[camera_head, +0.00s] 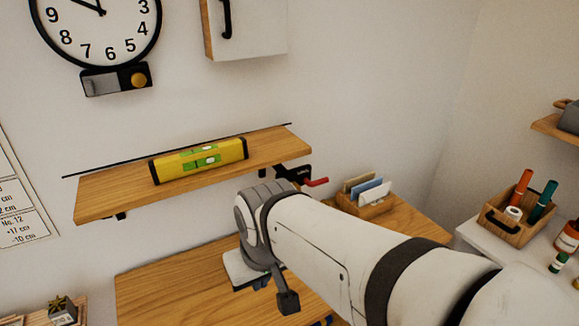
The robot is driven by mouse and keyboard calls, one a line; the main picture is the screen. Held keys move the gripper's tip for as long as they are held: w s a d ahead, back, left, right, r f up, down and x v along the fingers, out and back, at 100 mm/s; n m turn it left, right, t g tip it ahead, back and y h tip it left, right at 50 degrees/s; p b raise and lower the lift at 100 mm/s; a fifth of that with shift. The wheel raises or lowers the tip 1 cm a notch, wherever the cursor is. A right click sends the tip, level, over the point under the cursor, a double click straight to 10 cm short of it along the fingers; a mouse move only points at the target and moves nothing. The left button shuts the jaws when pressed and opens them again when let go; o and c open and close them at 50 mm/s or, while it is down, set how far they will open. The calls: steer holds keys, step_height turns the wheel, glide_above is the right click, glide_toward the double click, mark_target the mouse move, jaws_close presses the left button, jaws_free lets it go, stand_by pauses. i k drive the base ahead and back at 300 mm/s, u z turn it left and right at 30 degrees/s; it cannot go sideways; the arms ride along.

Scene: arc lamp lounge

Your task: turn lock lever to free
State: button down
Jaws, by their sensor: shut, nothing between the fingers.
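The lock lever (317,182) is a red handle on a black bracket (293,173) under the right end of the wall shelf (115,194). It sticks out to the right, and the bracket's small white lettering is too small to read surely. My gripper (288,302) hangs below my wrist, over the wooden desk, lower than the lever and to its left. It is shut and empty, apart from the lever. My arm hides part of the gripper and some of the desk.
A yellow spirit level (200,162) lies on the shelf. A wooden letter holder (366,205) with cards stands on the desk (160,283), right of the lever. A wooden caddy (513,215) with markers stands farther right. The wall between lever and caddy is bare.

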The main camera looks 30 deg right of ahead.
mark_target(320, 182)
steer(key=u, duration=0.25)
steer(key=k, duration=0.3)
steer(key=u, duration=1.55)
steer(key=k, duration=0.95)
steer(key=z, duration=1.7)
steer(key=i, duration=1)
steer(key=z, duration=0.1)
